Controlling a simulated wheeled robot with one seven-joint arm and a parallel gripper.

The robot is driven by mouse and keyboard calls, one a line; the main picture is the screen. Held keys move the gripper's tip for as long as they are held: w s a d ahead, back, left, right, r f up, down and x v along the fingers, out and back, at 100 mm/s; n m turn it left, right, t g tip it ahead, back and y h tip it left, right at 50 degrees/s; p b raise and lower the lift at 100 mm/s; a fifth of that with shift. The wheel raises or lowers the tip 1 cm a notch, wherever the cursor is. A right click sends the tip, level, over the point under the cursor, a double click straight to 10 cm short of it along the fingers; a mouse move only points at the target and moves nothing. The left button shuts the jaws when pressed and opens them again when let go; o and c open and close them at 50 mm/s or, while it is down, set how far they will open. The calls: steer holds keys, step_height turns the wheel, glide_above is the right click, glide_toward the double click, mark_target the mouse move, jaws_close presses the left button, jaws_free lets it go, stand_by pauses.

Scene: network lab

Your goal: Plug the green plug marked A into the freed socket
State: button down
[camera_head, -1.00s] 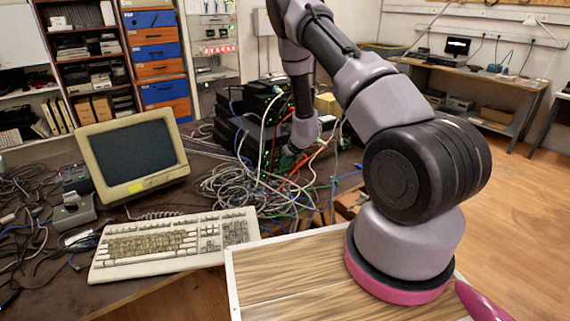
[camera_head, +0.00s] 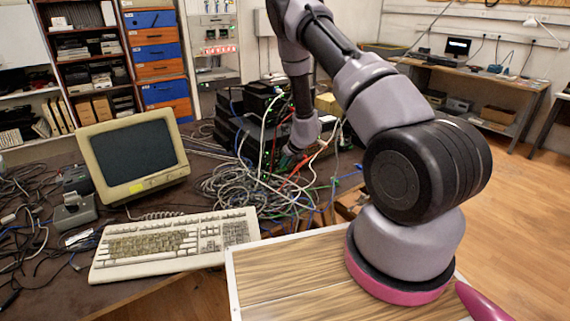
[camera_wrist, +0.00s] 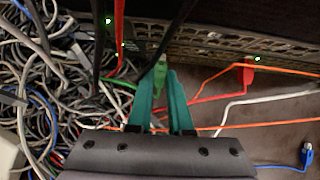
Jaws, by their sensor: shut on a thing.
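My gripper (camera_wrist: 161,92) shows in the wrist view with two teal fingers close together. It is shut on a green plug (camera_wrist: 160,74), whose front end points at the dark network gear (camera_wrist: 210,42). No letter on the plug is readable. A thin black cable crosses close to the plug and the fingertips. The freed socket cannot be made out, and I cannot tell whether the plug touches the gear's face. In the head view the gear stack (camera_head: 262,112) stands at the back of the table, and my gripper is small and mostly lost among cables there.
A red plug (camera_wrist: 248,74) with its cable sits at the gear right of my gripper. Orange and white cables cross on the right. A dense cable tangle (camera_wrist: 60,80) lies left. A loose blue plug (camera_wrist: 307,152) lies lower right. A monitor (camera_head: 130,157) and keyboard (camera_head: 172,243) stand left.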

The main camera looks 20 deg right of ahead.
steer(key=shift+w+a, duration=0.3)
steer(key=shift+w, duration=0.45)
stand_by(0.9)
steer(key=c, duration=0.8)
jaws_free()
steer(key=shift+o, duration=0.2)
steer(key=v, duration=1.1)
